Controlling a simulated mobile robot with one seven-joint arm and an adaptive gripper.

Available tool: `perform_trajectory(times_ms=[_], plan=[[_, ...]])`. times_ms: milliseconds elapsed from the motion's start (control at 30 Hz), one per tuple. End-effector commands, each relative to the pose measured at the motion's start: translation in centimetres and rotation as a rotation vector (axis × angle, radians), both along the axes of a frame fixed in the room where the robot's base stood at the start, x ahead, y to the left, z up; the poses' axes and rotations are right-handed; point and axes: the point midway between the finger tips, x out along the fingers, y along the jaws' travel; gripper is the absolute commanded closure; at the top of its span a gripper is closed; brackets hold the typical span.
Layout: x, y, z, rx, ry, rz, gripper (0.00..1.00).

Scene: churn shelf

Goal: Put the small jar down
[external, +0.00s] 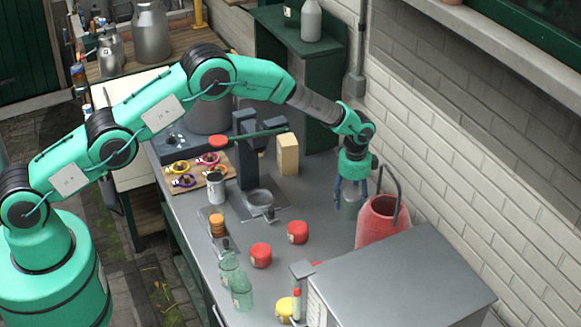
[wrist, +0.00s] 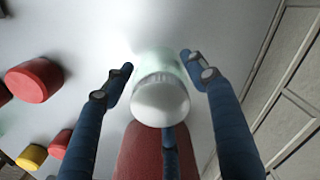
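The small jar (external: 350,203) is pale greenish glass with a white lid. In the external view it is at the right side of the metal counter, between the blue fingers of my gripper (external: 351,195). In the wrist view my gripper (wrist: 158,64) straddles the jar (wrist: 160,100), one finger on each side, with gaps beside the lid. The fingers look open. A third blue finger shows below the lid. The jar looks upright, at or very near the counter; its base is partly hidden, so I cannot tell whether it touches.
A red container (external: 378,225) stands close to the right of the jar, by the brick wall. Red-lidded jars (external: 297,232) stand to the left, with bottles (external: 241,292) nearer the front. A grey box (external: 400,280) is at the front right. The counter (external: 320,195) left of the jar is bare.

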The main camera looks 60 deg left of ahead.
Motion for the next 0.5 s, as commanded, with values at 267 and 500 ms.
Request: perform_trajectory(times_ms=[267, 500], plan=[[0.00, 0.00, 0.03, 0.000, 0.000, 0.000, 0.31], [0.00, 0.00, 0.38, 0.000, 0.000, 0.000, 0.31]])
